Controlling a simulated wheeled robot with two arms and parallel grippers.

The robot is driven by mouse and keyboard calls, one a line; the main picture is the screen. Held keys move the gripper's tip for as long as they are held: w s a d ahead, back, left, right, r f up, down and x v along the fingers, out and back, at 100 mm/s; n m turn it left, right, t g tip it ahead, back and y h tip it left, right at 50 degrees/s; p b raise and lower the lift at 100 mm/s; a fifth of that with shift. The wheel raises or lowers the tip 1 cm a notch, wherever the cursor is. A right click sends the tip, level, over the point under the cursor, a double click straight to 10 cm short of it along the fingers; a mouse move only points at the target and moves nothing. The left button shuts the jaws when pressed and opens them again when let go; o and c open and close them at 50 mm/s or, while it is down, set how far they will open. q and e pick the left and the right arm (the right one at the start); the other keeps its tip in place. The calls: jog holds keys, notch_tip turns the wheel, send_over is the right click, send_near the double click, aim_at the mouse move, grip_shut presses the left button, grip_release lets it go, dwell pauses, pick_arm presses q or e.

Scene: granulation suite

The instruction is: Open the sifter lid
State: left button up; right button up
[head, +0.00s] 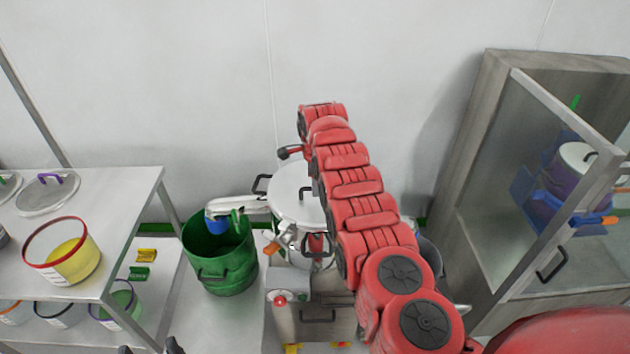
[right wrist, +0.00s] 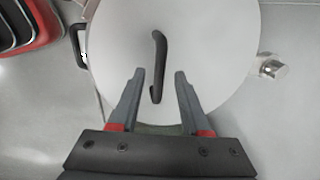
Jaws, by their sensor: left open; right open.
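The sifter's round pale lid (head: 290,187) is partly hidden behind my red right arm in the head view, and it looks closed. The right wrist view looks onto the lid (right wrist: 215,50) with its black bar handle (right wrist: 159,50). My right gripper (right wrist: 160,75) is open. Its two fingers appear on either side of the handle's lower part, apart from it; I cannot tell their height above the lid. The fingers are not clear in the head view. Dark fingertips of my left gripper (head: 150,349) show at the bottom edge, open and empty.
A green bin (head: 220,262) stands left of the sifter, under its spout. A steel table (head: 130,185) with a red-rimmed yellow tub (head: 62,252) is further left. A glass-fronted cabinet (head: 470,235) stands at right. A black side handle (right wrist: 79,45) sits at the lid's rim.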

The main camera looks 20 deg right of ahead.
jog(key=shift+f, duration=0.15)
grip_shut()
dwell(1.4)
